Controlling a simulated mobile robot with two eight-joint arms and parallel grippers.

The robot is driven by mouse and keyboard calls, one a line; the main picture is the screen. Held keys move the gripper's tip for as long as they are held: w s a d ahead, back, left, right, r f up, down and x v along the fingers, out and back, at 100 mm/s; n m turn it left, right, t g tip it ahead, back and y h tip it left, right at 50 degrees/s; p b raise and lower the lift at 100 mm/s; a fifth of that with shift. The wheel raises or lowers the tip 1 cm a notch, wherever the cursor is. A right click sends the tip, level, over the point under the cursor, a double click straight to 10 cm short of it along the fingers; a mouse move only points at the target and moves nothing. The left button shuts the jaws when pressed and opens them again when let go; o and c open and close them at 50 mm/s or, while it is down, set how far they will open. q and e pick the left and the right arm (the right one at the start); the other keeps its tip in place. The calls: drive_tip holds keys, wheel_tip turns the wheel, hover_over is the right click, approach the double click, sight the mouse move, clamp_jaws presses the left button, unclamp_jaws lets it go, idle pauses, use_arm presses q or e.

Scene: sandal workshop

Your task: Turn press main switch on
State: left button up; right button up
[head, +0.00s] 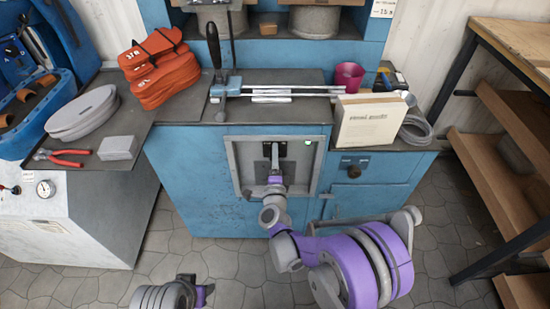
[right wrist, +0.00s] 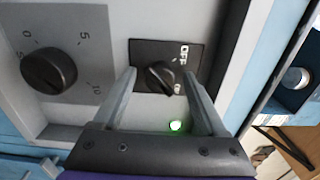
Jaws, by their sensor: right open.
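The main switch is a black rotary knob (right wrist: 160,77) on a black plate marked OFF, in a grey recessed panel (head: 233,168). In the right wrist view its grip slants from upper left to lower right, its lower right end by a second, partly hidden label. A green lamp (right wrist: 175,126) beside the switch glows; it also shows in the head view (head: 308,143). My right gripper (right wrist: 161,72) is open, one finger on each side of the knob; contact cannot be told. In the head view it (head: 274,163) reaches into the panel. My left gripper (head: 205,294) is low, its fingers unclear.
A dial (right wrist: 48,69) marked 0 to 10 sits in the same panel. The blue cabinet's top (head: 300,110) holds a boxed card (head: 365,122), a magenta cup (head: 348,76) and a long-handled tool (head: 214,50). A wooden shelf unit (head: 500,150) stands at the right.

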drive_tip(key=shift+s, duration=0.1)
drive_tip(key=s, duration=1)
drive_tip(key=shift+s+p, duration=0.35)
drive_tip(key=shift+p, duration=0.05)
drive_tip(key=shift+r, duration=0.1)
